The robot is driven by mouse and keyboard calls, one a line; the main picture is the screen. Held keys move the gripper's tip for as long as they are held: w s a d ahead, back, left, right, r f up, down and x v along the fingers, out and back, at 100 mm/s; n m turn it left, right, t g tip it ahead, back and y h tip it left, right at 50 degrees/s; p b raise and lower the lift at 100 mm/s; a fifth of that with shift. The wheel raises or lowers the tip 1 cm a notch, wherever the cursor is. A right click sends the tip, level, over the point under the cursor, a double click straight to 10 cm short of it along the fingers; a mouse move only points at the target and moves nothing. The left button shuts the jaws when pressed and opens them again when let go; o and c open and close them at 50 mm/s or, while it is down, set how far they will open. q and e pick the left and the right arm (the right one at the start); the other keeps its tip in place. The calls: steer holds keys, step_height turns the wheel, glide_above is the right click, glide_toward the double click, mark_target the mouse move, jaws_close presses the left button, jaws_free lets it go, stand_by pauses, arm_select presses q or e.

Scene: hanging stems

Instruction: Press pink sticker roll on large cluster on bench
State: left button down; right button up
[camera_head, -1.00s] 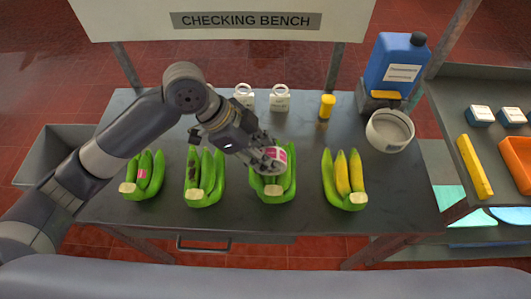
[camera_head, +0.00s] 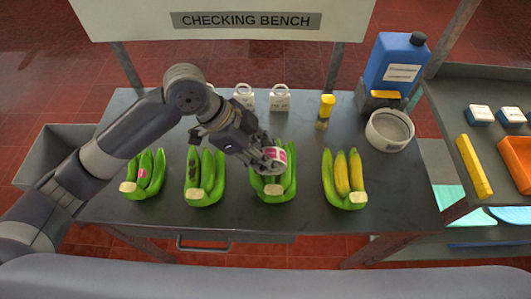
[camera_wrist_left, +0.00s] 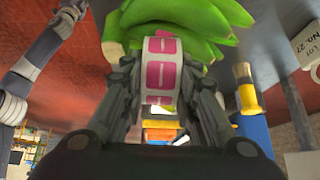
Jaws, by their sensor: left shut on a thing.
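The pink sticker roll (camera_head: 275,158), white with pink labels, is in my left gripper (camera_head: 268,160), whose fingers are shut on it. The roll is at the upper part of a green banana cluster (camera_head: 271,185), third from the left on the bench (camera_head: 240,222). In the left wrist view the roll (camera_wrist_left: 160,73) is between the two fingers (camera_wrist_left: 162,100), with green bananas (camera_wrist_left: 190,25) right behind it. I cannot tell whether roll and bananas touch. My gripper hides part of this cluster. My right gripper is not in view.
Two green clusters stand left, the far one (camera_head: 143,173) with a pink sticker, the nearer (camera_head: 204,178) with dark marks. A yellow-green cluster (camera_head: 344,180) stands right. Behind are white tags (camera_head: 280,98), a yellow-topped item (camera_head: 326,108), a blue jug (camera_head: 396,65) and a bowl (camera_head: 390,131).

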arm_select(q)
steer(key=shift+s+f, duration=0.1)
stand_by(0.3)
steer(key=shift+f+p, duration=0.1)
steer(key=shift+p, duration=0.2)
stand_by(0.3)
stand_by(0.7)
step_height(320, 180, up, 9)
steer(key=p, duration=1)
steer(key=shift+r, duration=0.2)
steer(key=shift+f, duration=0.1)
